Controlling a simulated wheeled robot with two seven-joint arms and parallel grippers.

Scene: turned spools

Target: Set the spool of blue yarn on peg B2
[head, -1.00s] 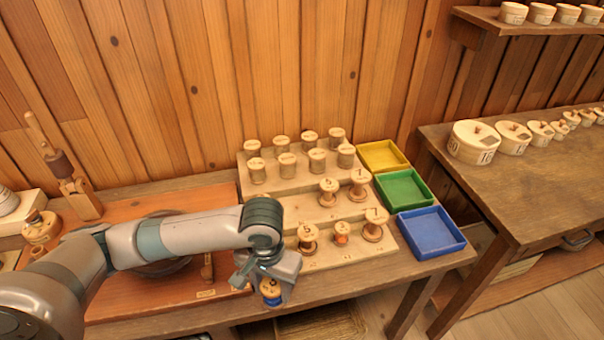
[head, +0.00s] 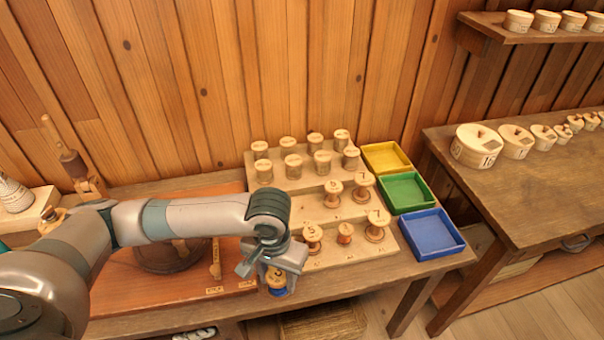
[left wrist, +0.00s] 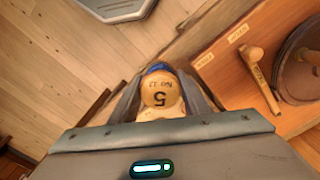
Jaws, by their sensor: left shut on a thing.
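The spool of blue yarn (head: 277,289) has a pale wooden top and a blue band below it. My left gripper (head: 275,268) is shut on it and holds it in front of the rack's front left corner. The stepped wooden rack (head: 345,278) bears several spools; the peg labels are too small to read. The middle step has bare room at its left, partly behind my arm. My right gripper is not in view.
Yellow (head: 385,157), green (head: 406,193) and blue (head: 432,234) trays stand right of the rack. Spools stand on the front step (head: 345,233) and middle step (head: 333,194). A reddish board (head: 130,298) lies left. A second table (head: 520,190) bears round boxes.

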